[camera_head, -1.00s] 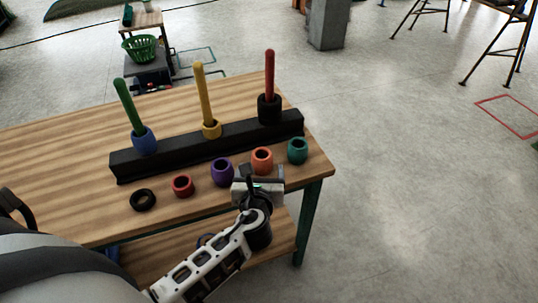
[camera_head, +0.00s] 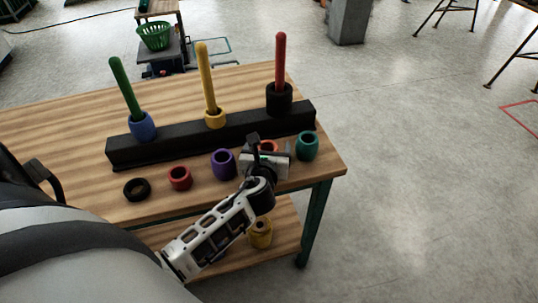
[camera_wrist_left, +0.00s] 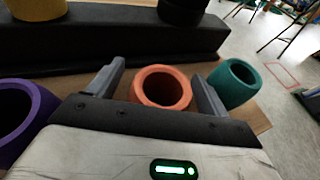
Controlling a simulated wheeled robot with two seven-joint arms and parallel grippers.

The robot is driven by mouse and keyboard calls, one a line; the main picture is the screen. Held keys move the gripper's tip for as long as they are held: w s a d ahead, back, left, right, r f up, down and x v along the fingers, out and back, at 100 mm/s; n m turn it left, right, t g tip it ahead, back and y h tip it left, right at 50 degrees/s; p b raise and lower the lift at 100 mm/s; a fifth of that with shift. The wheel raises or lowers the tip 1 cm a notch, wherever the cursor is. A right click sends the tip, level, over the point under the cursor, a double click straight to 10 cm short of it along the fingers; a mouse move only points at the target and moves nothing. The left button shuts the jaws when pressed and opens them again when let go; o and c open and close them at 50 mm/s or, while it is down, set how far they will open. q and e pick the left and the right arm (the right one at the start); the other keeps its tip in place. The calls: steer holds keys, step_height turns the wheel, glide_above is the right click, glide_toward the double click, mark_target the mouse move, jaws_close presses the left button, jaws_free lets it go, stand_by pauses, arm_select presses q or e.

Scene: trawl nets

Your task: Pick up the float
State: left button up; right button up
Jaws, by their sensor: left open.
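An orange float (camera_head: 268,146), a hollow barrel shape, stands on the wooden table (camera_head: 60,125) near its right end. In the head view it is mostly hidden behind my left gripper (camera_head: 268,153). In the left wrist view the orange float (camera_wrist_left: 161,89) shows its round opening, and the open fingers of my left gripper (camera_wrist_left: 160,78) lie on either side of it. A teal float (camera_head: 307,146) stands just right of it, outside the right finger. A purple float (camera_head: 223,164) stands to the left. I cannot tell which float the task means. My right gripper is not in view.
A black bar (camera_head: 180,140) behind carries green, yellow and red posts with blue (camera_head: 142,127), yellow (camera_head: 215,119) and black (camera_head: 279,99) floats. A red float (camera_head: 180,178) and black ring (camera_head: 137,189) lie left. A yellow float (camera_head: 260,234) is on the lower shelf.

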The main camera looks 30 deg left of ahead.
arm_select(q)
steer(key=c, duration=1.1)
steer(key=shift+o, duration=0.2)
